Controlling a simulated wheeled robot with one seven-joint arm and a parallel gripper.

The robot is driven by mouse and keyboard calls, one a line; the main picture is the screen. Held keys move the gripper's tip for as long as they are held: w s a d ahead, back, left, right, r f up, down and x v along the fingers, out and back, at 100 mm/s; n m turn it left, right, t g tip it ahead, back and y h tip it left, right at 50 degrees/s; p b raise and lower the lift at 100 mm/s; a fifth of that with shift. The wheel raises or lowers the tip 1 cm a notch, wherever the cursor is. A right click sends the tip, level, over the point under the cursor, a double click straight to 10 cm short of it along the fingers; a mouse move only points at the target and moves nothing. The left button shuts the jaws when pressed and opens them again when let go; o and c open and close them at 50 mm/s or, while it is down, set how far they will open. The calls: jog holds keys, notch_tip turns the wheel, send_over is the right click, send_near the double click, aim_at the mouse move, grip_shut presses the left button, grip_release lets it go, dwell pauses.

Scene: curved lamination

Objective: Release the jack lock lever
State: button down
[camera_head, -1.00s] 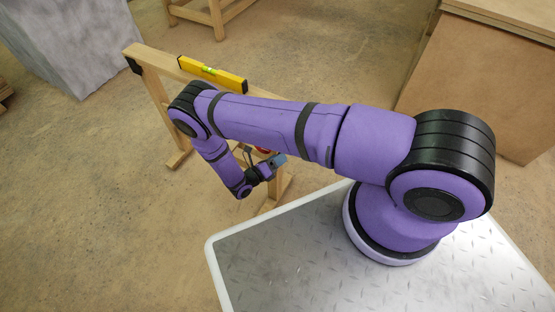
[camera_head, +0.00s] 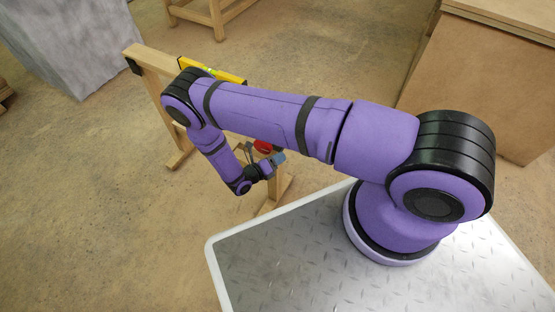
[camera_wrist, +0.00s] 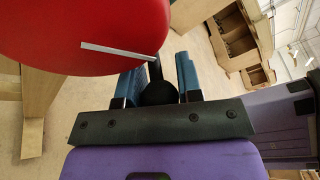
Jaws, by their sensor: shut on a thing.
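The jack shows as a large red rounded body (camera_wrist: 90,30) with a pale straight strip, at the top left of the wrist view. In the head view only a small red part of the jack (camera_head: 264,146) shows beside the sawhorse. A black lock lever with a round ball knob (camera_wrist: 159,93) lies between the two blue fingers of my gripper (camera_wrist: 162,72). The gripper is shut on this lever, close beside the red body. In the head view my gripper (camera_head: 276,160) is small and next to the red part. The lever's contact with the fingers is partly hidden.
A wooden sawhorse (camera_head: 149,62) stands behind my arm, with a yellow spirit level (camera_head: 225,75) on its beam. A grey block (camera_head: 70,40) is at the far left and a wooden crate (camera_head: 480,80) at the right. The floor at the left is clear.

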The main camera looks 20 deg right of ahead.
jog(key=c, duration=0.8)
grip_release()
jog(key=v, duration=1.1)
jog(key=shift+w, duration=0.1)
